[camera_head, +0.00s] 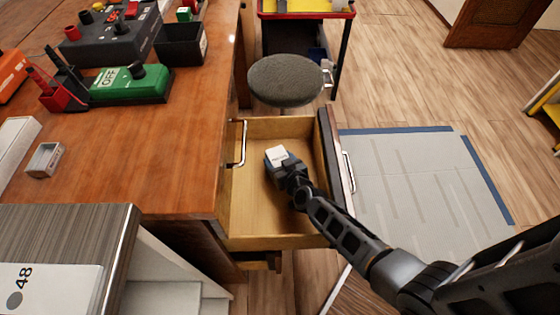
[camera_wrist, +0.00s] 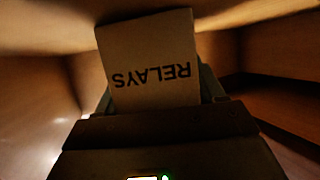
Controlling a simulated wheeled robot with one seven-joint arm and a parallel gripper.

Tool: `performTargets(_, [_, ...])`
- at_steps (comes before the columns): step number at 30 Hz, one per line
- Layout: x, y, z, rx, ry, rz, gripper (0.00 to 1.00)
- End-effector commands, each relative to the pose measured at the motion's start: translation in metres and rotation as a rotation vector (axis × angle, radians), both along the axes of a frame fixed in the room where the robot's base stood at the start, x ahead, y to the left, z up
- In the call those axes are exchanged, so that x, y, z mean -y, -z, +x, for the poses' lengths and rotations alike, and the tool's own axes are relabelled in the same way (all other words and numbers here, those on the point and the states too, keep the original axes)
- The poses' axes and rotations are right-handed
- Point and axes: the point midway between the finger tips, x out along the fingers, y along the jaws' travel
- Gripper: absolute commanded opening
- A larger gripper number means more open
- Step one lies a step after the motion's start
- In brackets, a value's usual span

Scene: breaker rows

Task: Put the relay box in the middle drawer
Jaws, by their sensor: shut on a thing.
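The relay box (camera_head: 277,155) is a small box with a pale top. In the wrist view its cardboard face (camera_wrist: 150,75) reads RELAYS, upside down. My gripper (camera_head: 284,166) is shut on it and reaches inside a pulled-out wooden drawer (camera_head: 255,215). The drawer is empty apart from the box and my gripper. Its front panel (camera_head: 335,165) with a metal handle is on the right. Another handle (camera_head: 240,145) sits on the desk front, above the open drawer. I cannot tell whether the box touches the drawer floor.
The wooden desk (camera_head: 150,140) holds a green OFF device (camera_head: 125,88), a black device (camera_head: 110,38) and a black bin (camera_head: 182,44). A round grey stool (camera_head: 285,80) stands behind the drawer. A grey cabinet (camera_head: 60,240) is at lower left. The floor mat (camera_head: 420,185) is clear.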

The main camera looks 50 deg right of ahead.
Motion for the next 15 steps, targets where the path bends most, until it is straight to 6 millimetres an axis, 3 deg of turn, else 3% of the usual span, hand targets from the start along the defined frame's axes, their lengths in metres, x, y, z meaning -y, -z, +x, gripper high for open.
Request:
performTargets(10, [0.003,0.014,-0.004,-0.011,0.006,-0.008,0.30])
performTargets(11, [0.003,0.015,-0.005,-0.013,0.006,-0.008,0.70])
performTargets(15, [0.005,0.016,-0.006,-0.014,0.008,-0.011,0.84])
